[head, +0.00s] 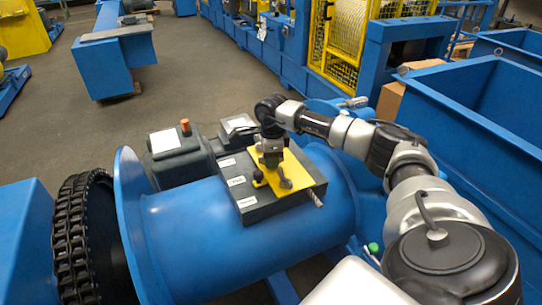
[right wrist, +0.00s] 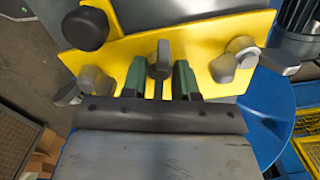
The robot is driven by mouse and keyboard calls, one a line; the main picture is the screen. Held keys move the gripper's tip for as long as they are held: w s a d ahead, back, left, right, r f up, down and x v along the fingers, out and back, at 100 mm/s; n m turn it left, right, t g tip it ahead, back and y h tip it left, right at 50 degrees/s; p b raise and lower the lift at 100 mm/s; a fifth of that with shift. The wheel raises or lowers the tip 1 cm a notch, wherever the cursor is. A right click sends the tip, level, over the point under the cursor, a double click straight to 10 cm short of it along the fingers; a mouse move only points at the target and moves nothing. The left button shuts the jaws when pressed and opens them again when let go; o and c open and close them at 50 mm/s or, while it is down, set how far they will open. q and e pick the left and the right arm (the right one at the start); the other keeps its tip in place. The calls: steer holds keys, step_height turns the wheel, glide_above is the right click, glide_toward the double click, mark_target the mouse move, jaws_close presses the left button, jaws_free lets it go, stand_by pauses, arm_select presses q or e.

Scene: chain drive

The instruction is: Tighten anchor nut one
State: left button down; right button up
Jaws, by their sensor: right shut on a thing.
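A yellow plate (head: 296,170) lies on a dark box with white labels (head: 258,210), on top of a blue drum. My right gripper (head: 271,163) points down over the plate. Two more grey winged nuts stand on the plate, one at the left (right wrist: 92,82) and one at the right (right wrist: 236,62). A black knob (right wrist: 86,28) is also on it. I cannot tell by any mark which nut is number one. My left gripper is not in view.
A chain on a sprocket (head: 78,235) stands left of the drum (head: 205,240). A grey motor housing with an orange cap (head: 180,155) is behind the drum. A blue bin (head: 475,100) is at the right. Open floor (head: 190,80) lies behind.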

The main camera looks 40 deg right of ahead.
steer(key=m, duration=0.3)
steer(key=m+p, duration=0.1)
steer(key=shift+w+d+r+m, duration=0.1)
steer(key=shift+r+m, duration=0.15)
steer(key=shift+m, duration=0.15)
steer(key=m+p, duration=0.1)
steer(key=m, duration=0.2)
steer(key=shift+m, duration=0.3)
steer(key=m+p, duration=0.1)
steer(key=m, duration=0.3)
steer(key=shift+m, duration=0.3)
steer(key=m+p, duration=0.1)
steer(key=m, duration=0.2)
steer(key=shift+m+p, duration=0.3)
steer(key=shift+p, duration=0.05)
steer(key=m+p, duration=0.1)
steer(key=m, duration=0.3)
steer(key=shift+p, duration=0.35)
steer(key=m+p, duration=0.1)
steer(key=m, duration=0.3)
steer(key=shift+r+p, duration=0.1)
steer(key=shift+p, duration=0.2)
steer(key=m+p, duration=0.2)
steer(key=m, duration=0.2)
steer(key=shift+m, duration=0.3)
steer(key=shift+m+p, duration=0.9)
steer(key=shift+m, duration=0.9)
